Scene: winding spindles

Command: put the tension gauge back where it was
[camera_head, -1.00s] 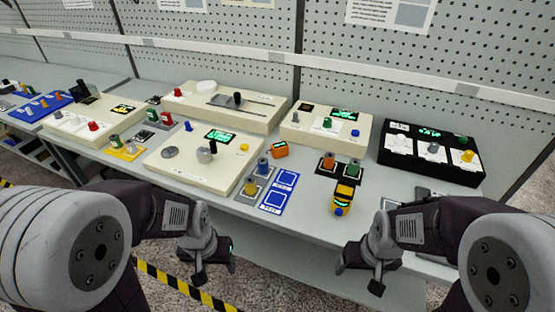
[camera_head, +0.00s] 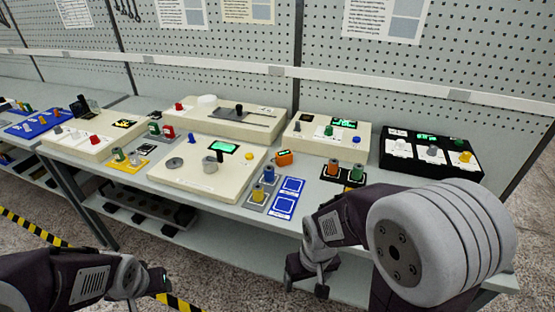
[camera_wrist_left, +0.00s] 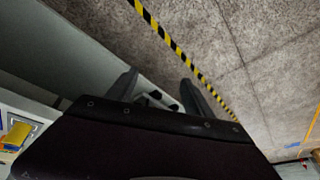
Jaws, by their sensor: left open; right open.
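A small orange device with a dark display (camera_head: 284,157) stands on the bench at the back edge of the blue cards; I cannot tell whether it is the tension gauge. No yellow device with a blue knob shows now; my right arm covers that part of the bench. My right gripper (camera_head: 307,278) is open and empty, low in front of the bench edge. My left gripper (camera_head: 160,281) is open, low at the lower left, well away from the bench top. In the left wrist view its fingers (camera_wrist_left: 158,92) are apart over the floor.
Blue outlined cards (camera_head: 288,197) and a grey pad with coloured spools (camera_head: 261,191) lie near the front edge. A large cream winding unit (camera_head: 200,170), a smaller cream unit (camera_head: 327,136) and a black unit (camera_head: 430,165) stand behind. A lower shelf (camera_head: 150,219) sits under the bench.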

